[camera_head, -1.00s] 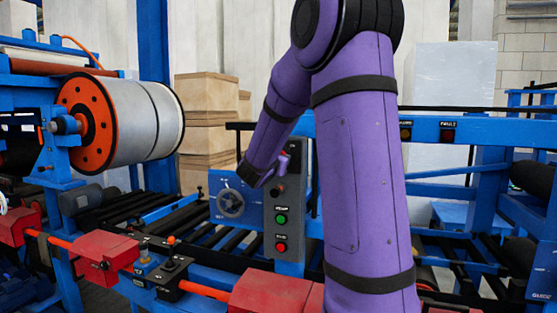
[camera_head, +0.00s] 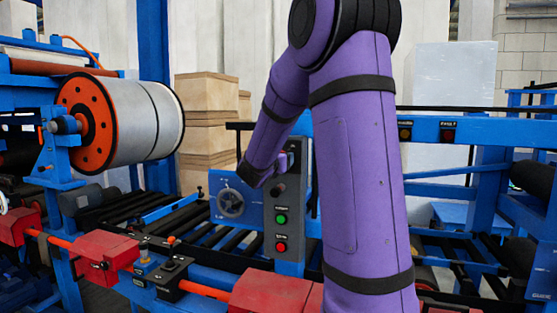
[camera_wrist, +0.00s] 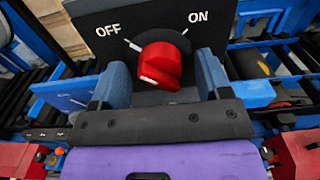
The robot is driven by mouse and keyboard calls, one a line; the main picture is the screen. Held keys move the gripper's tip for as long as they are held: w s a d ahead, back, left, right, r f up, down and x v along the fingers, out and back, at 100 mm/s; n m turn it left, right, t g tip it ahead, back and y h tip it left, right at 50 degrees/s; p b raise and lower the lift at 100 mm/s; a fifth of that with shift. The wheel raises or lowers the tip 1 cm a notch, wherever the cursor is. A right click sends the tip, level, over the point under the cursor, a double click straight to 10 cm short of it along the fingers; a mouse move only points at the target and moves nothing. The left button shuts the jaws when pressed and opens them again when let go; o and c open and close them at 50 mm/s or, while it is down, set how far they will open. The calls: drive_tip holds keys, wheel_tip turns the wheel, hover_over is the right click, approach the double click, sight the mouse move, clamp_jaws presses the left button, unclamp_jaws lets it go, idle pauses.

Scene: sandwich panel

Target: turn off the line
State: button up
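A red rotary knob (camera_wrist: 160,65) sits on a dark plate (camera_wrist: 225,15) marked OFF at left and ON at right in the wrist view. A tick mark stands beside each word; I cannot surely tell which one the knob points to. My gripper (camera_wrist: 163,70) is open, with one blue finger on each side of the knob and gaps visible between. In the head view, my gripper (camera_head: 289,160) is at the top of the grey control box (camera_head: 297,240), and the red knob is hidden there.
Below on the box are a black knob (camera_head: 279,190), a green button (camera_head: 281,219) and a red button (camera_head: 281,247). A handwheel (camera_head: 230,203) is at its left. Blue frames, rollers and a large reel (camera_head: 150,120) surround it.

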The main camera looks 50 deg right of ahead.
drive_tip(key=shift+a, duration=0.1)
drive_tip(key=v, duration=1)
drive_tip(key=shift+s+a, duration=0.15)
drive_tip(key=shift+a, duration=0.15)
